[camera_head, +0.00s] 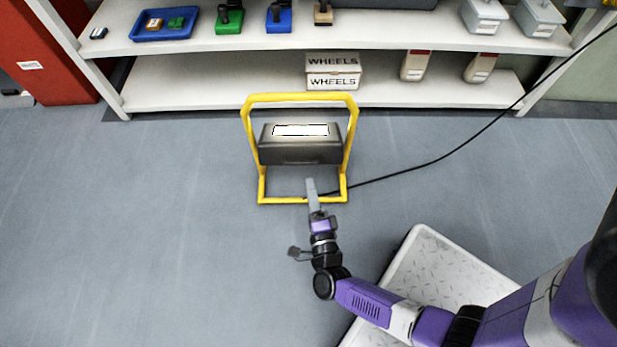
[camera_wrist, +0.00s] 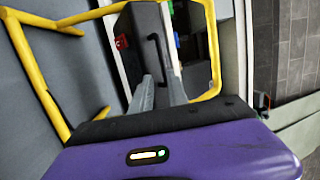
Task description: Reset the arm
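My gripper (camera_head: 311,184) is at the end of my extended arm, at the front lower bar of a yellow-framed work lamp (camera_head: 300,156) on the floor. Whether it touches the bar cannot be told. In the wrist view my gripper (camera_wrist: 161,80) shows two grey fingers with a gap between them and nothing held. The lamp's yellow frame (camera_wrist: 208,40) curves around the fingers in that view, and a dark body with a handle lies beyond them.
A white shelf unit (camera_head: 230,97) stands behind the lamp, with boxes marked WHEELS (camera_head: 333,81) on it. A black cable (camera_head: 440,157) runs from the lamp to the right. A red cabinet (camera_head: 45,50) is at the left. The floor at left is clear.

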